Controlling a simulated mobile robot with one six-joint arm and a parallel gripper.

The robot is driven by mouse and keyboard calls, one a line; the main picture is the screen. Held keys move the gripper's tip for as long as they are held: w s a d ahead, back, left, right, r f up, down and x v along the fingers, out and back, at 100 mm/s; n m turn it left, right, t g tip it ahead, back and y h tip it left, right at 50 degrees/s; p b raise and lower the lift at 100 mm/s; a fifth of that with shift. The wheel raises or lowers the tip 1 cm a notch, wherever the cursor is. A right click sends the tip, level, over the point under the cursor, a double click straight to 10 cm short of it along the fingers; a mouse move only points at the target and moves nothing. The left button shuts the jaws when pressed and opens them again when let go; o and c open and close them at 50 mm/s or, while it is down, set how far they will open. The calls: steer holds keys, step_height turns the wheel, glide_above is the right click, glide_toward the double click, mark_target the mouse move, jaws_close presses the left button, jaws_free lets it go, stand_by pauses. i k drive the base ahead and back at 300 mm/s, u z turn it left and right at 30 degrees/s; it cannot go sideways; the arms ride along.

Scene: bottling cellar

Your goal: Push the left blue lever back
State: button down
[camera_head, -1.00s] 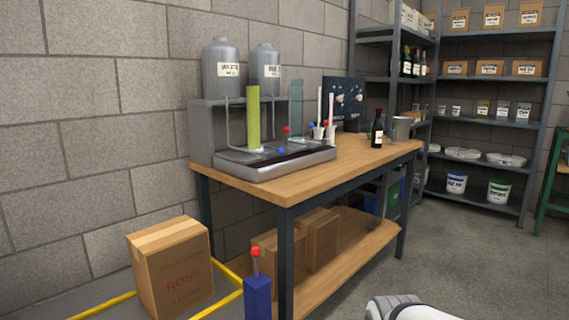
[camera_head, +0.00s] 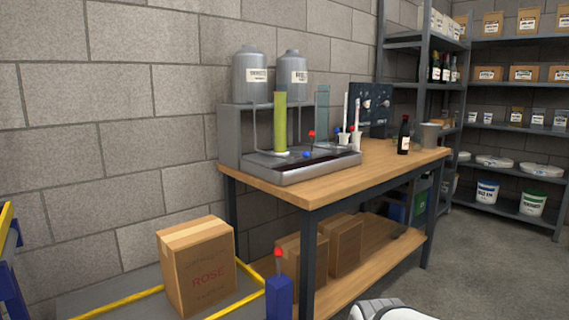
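A grey two-tank filling machine (camera_head: 310,171) stands on the wooden workbench (camera_head: 375,166). On its tray, a blue-knobbed lever (camera_head: 306,154) sits low, right of a tall green column (camera_head: 280,122). A red-knobbed lever (camera_head: 312,134) stands just behind and above it. Further right, small red and blue knobs show near two white upright pieces; the levers there are too small to read clearly. The exact tilt of the left blue lever is hard to tell. My gripper is out of view; only a white part of my arm shows at the bottom edge.
A blue post with a red knob (camera_head: 278,285) stands before the bench. A dark bottle (camera_head: 404,136) and grey pot (camera_head: 430,136) are on the bench's right end. Open floor lies right.

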mark_target(305, 155)
steer(key=u, duration=0.05)
steer(key=i, duration=1)
